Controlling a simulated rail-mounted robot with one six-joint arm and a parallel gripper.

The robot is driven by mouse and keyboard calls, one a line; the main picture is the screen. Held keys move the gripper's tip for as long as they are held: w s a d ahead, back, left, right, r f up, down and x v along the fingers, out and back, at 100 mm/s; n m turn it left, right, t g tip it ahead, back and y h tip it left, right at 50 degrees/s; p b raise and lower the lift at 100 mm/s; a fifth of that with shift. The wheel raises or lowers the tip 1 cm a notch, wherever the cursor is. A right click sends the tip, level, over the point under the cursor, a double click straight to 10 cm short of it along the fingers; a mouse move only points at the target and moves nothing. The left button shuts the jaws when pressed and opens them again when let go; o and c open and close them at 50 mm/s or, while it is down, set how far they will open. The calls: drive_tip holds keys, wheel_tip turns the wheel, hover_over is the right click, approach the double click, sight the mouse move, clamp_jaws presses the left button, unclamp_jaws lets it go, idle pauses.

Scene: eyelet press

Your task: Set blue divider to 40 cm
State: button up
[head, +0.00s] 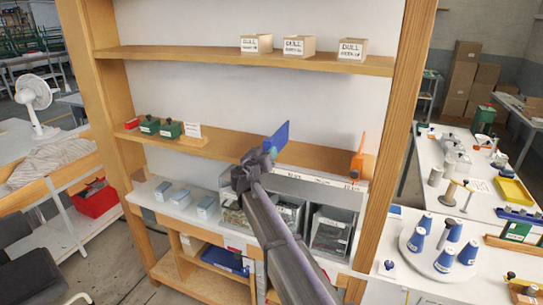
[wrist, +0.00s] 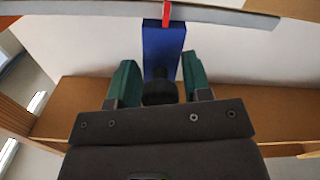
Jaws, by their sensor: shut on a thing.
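The blue divider (head: 277,137) stands up from the middle shelf, at the end of my arm in the head view. It shows as a blue plate in the wrist view (wrist: 163,50), with a dark round knob (wrist: 158,93) at its lower end. My gripper (head: 257,165) is shut on this knob, with a green finger on each side in the wrist view (wrist: 160,65). A red pointer (wrist: 167,12) lies over the plate's far end, by a grey rail (wrist: 90,17). The scale figures near the divider cannot be read.
An orange divider (head: 357,160) stands to the right on the same shelf (head: 226,150). Small green and red items (head: 160,128) sit at its left end. Boxes (head: 293,45) stand on the shelf above. Grey bins (head: 330,230) are below. The right upright (head: 393,130) bounds the shelving.

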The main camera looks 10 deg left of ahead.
drive_tip(key=o, duration=1)
drive_tip(key=v, duration=1.1)
